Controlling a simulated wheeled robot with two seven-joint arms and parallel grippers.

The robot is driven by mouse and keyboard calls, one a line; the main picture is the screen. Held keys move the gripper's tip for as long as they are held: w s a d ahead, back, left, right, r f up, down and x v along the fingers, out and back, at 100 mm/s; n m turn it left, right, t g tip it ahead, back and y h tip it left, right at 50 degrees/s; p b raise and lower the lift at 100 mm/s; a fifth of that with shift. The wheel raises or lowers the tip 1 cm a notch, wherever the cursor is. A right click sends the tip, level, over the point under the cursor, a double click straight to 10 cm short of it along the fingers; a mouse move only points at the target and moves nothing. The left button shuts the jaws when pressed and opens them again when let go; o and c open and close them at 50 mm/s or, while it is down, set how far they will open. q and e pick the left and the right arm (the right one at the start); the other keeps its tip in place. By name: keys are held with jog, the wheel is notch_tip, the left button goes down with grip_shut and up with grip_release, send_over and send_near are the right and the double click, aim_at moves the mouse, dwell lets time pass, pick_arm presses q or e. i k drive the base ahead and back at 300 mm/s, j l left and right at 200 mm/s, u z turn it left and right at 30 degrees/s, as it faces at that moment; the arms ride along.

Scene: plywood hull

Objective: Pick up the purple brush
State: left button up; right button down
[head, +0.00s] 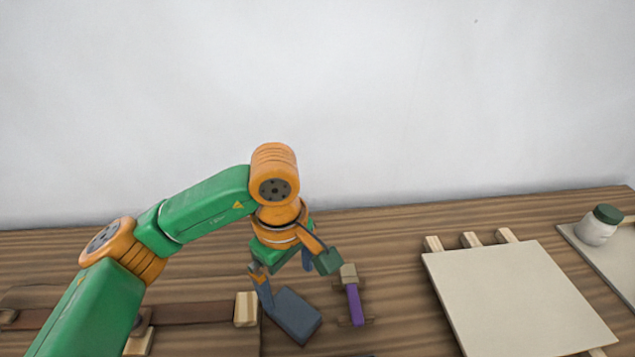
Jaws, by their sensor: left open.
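The purple brush (355,304) lies on the wooden table, right of my left gripper. Its purple handle points toward the near edge and its beige head (348,273) toward the wall. Small brown supports show at both ends of it. My left gripper (297,278) is open, with its fingers spread. Its right finger is close to the brush head in the picture; I cannot tell if they touch. Nothing shows held between the fingers. My right gripper is not in view.
A dark slate-coloured block (292,316) shows below the left gripper. A pale panel (518,300) rests on wooden strips at the right. Brown strips and wooden blocks (246,309) lie at the left.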

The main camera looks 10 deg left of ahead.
aim_at(349, 279)
jog(key=k, duration=1.5)
